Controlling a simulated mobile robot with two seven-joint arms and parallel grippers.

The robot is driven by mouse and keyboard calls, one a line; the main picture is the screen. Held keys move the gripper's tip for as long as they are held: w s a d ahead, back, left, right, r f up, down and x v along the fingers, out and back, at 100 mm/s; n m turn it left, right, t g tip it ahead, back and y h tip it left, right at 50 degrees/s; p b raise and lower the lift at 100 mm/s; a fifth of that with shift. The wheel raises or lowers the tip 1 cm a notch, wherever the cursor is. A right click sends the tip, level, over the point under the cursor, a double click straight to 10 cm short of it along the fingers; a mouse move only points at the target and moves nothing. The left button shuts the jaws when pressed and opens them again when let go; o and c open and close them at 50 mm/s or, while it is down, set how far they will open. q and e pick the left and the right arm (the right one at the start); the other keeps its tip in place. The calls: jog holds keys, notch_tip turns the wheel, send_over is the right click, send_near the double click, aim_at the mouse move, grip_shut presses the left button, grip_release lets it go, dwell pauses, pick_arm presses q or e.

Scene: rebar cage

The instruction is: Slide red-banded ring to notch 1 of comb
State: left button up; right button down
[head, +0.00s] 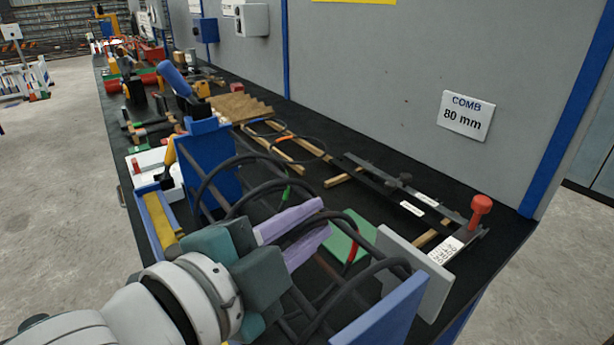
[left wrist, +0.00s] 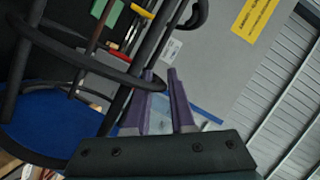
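The red-banded ring (head: 352,246) is a black hoop with a red band, standing among other hoops near the right end of the cage. In the left wrist view a red band (left wrist: 118,55) shows beyond dark bars. My left gripper (head: 319,217) has two purple fingers that reach into the cage, left of the red band. A sign (head: 466,115) reads "COMB 80 mm"; I cannot identify the comb's notches. My right gripper is out of view.
Blue end plates (head: 385,312) flank the hoops. A grey plate (head: 418,272) and a green block (head: 347,236) are near the right end. A black bar fixture with a red knob (head: 481,204) lies behind.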

pick_arm(q)
jog(key=v, duration=1)
jog(key=a+n+y, duration=0.1)
jog(key=n, duration=0.1)
jog(key=a+f+n+g+y+p, duration=0.1)
jog(key=a+n+y, duration=0.2)
jog(key=n+y, duration=0.1)
jog(key=shift+s+a+f+n+g+p, duration=0.25)
jog(key=shift+a+n+g+p, duration=0.1)
jog(key=shift+a+n+g, duration=0.05)
jog(key=s+a+f+n+g+y+p, duration=0.1)
jog(key=s+a+n+g+y, duration=0.1)
jog(key=s+a+n+g, duration=0.4)
jog(key=s+a+n+g+y+p, duration=0.2)
jog(key=s+n, duration=0.2)
jog(key=s, duration=0.3)
notch_tip(320, 180, up, 36)
jog(key=p, duration=3.6)
jog(key=shift+t, duration=0.3)
